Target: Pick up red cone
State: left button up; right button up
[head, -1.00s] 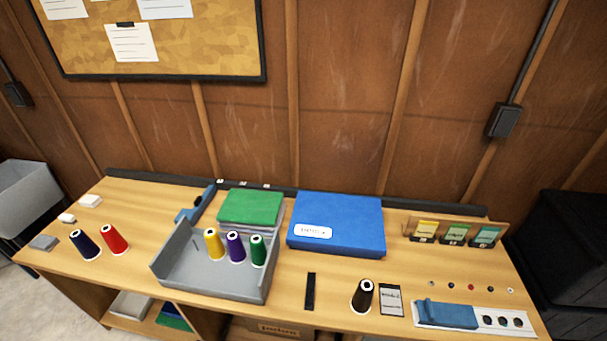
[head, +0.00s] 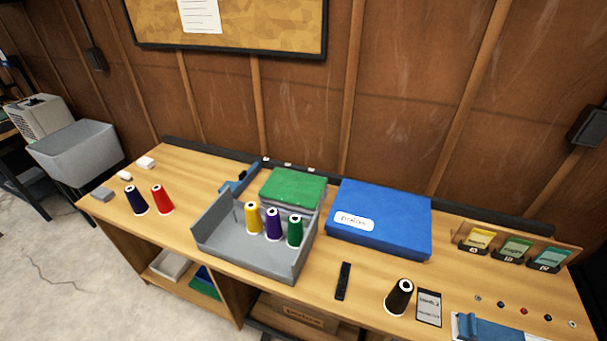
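The red cone (head: 162,200) is a thread cone standing upright on the left part of the wooden workbench (head: 200,169). A navy cone (head: 137,201) stands upright just to its left, close beside it. Bare bench top lies between the red cone and the grey tray (head: 250,256) to its right. Neither of my grippers shows in the head view.
The tray holds yellow (head: 253,217), purple (head: 273,224) and green (head: 295,231) cones. A blue box (head: 380,220) and black cone (head: 399,298) are further right. Open floor (head: 70,265) shows at left.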

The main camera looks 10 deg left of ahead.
aim_at(164, 205)
jog(key=u, duration=1.55)
